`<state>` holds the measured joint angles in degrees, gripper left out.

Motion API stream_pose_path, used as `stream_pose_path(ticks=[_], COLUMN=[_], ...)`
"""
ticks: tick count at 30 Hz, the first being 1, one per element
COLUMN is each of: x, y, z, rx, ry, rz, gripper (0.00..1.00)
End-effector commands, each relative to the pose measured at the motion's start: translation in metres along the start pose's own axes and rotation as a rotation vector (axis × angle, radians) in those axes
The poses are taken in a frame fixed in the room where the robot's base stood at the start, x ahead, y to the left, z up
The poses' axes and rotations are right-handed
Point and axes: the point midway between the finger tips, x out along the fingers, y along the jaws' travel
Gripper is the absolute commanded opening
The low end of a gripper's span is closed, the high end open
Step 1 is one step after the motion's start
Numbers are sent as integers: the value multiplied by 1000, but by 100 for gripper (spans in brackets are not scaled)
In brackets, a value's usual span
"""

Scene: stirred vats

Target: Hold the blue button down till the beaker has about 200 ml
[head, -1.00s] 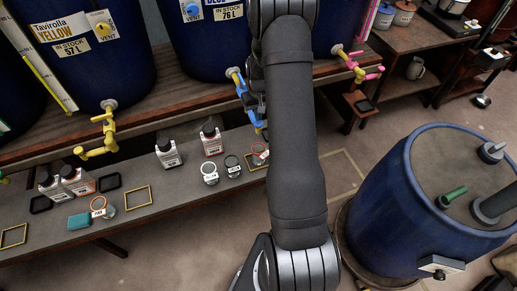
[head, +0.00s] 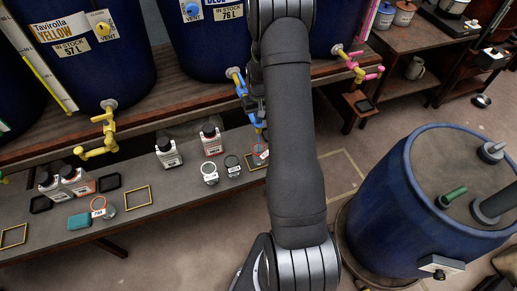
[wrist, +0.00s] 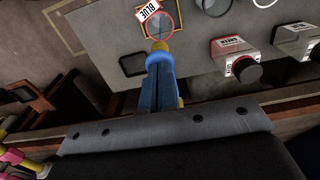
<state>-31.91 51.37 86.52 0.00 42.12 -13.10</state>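The blue tap (head: 240,86) comes off the blue-labelled vat (head: 208,42). It also shows in the wrist view (wrist: 162,82), pointing at the beaker. The beaker (head: 260,150) stands under it on the low bench; in the wrist view it is a clear round vessel (wrist: 161,25) with a BLUE tag. A bluish tint shows in it, but I cannot read a level. My gripper (head: 257,102) is beside the tap, mostly hidden behind my arm. Its fingers cannot be made out. I cannot see the blue button clearly, nor whether I touch it.
The low bench (head: 180,190) holds other tagged beakers (head: 209,172), dark-capped bottles (head: 168,153) and a teal sponge (head: 79,221). A yellow tap (head: 98,137) is at left and a pink tap (head: 359,68) at right. A large blue barrel (head: 400,215) stands at right.

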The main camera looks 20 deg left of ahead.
Motion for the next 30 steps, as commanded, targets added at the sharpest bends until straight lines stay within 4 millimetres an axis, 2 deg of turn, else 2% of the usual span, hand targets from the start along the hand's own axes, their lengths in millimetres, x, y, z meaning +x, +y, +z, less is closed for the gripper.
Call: stream_pose_path(ticks=[30], x=[8], y=[0], z=[0], rx=[0], ry=[0], rz=[0], gripper=[0])
